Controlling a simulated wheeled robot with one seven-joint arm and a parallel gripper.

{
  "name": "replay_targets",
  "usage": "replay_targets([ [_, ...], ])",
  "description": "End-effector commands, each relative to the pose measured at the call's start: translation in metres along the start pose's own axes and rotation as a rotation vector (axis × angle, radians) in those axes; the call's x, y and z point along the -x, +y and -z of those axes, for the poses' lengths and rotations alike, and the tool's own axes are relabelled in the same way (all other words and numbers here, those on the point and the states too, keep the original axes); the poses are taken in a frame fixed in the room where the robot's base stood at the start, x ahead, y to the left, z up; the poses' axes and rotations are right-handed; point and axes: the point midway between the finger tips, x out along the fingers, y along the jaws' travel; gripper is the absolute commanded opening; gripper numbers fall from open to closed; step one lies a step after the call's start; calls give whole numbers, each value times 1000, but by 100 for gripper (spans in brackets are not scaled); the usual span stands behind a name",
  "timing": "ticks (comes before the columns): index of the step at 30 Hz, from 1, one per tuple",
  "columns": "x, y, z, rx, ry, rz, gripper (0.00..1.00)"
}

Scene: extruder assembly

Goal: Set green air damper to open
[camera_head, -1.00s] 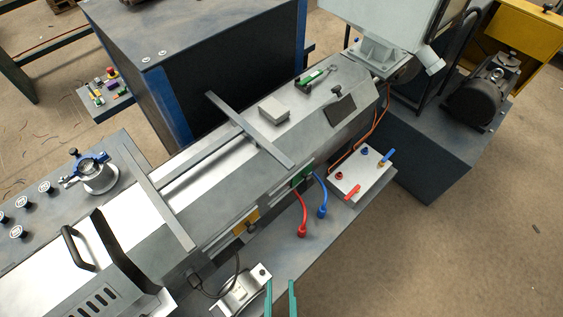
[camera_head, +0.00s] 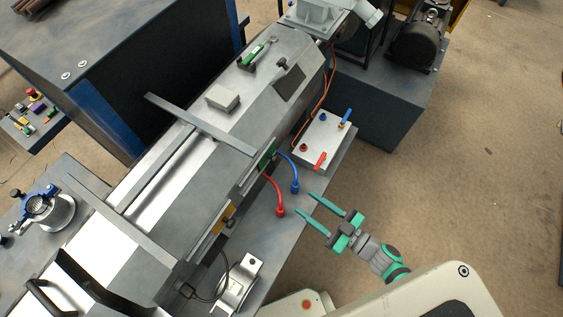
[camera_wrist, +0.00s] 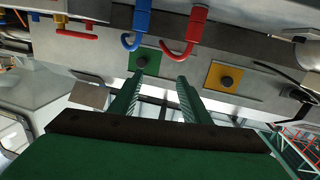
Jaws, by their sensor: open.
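The green air damper (camera_head: 267,154) is a green plate on the side wall of the long grey machine. In the wrist view the green damper plate (camera_wrist: 145,60) carries a round dark knob and shows just beyond the fingertips, slightly left of centre. A similar yellow plate (camera_head: 223,219) with a dark knob sits further along the same wall, right of centre in the wrist view (camera_wrist: 226,77). My gripper (camera_head: 304,204) is open and empty, to the right of the machine wall and apart from the green plate. Its two green fingers (camera_wrist: 158,82) point toward the wall.
A metal bracket (camera_head: 238,284) lies nearer. Floor at right is clear.

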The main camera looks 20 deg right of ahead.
Motion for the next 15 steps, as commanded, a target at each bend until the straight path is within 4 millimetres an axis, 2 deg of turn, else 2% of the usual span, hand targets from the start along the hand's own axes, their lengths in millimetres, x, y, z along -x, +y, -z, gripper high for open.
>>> replay_targets([
  [1, -10, 16, 1, 1, 11, 33, 43],
  [3, -21, 34, 4, -9, 27, 69, 43],
  [6, -33, 52, 9, -21, 44, 110, 43],
  [10, -44, 65, 14, -33, 57, 140, 43],
  [15, -55, 67, 16, -37, 62, 151, 43],
])
